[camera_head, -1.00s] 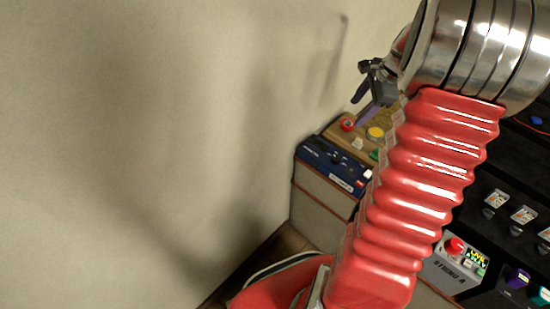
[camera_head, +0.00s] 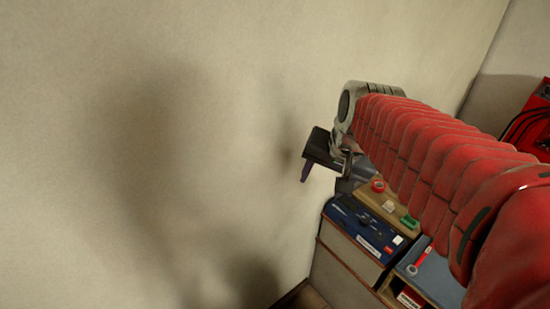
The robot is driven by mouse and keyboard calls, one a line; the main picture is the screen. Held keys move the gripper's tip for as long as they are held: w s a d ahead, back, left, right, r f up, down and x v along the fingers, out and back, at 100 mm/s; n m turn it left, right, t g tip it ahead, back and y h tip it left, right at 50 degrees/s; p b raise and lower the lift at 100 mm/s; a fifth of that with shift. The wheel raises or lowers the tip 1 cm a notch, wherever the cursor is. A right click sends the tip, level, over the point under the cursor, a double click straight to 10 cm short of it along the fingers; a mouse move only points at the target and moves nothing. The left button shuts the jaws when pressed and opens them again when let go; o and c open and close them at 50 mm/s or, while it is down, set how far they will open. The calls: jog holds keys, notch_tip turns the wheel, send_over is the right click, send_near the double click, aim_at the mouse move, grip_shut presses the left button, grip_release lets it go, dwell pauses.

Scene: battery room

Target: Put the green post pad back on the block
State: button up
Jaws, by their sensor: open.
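A small green piece (camera_head: 409,222), which may be the post pad, lies at the right end of a wooden tray (camera_head: 372,197). A dark blue block (camera_head: 350,222) with a white label sits on a cabinet in front of the tray. Whether it is the task's block I cannot tell. My gripper (camera_head: 318,178) hangs near the wall, above and left of the tray, with a purple fingertip pointing down. It is open and nothing shows in it. My red arm covers the area right of the tray.
A red ring (camera_head: 378,186) and a pale cube (camera_head: 388,206) are on the tray. A red and white tool (camera_head: 420,260) lies on a blue-grey surface to the right. The wall (camera_head: 150,130) is close behind my gripper. A red case (camera_head: 530,118) stands far right.

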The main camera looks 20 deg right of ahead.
jog(key=s+a+n+t, duration=0.1)
jog(key=s+a+n, duration=0.6)
jog(key=s, duration=0.1)
jog(key=shift+s+a+n, duration=0.3)
jog(key=shift+c, duration=0.3)
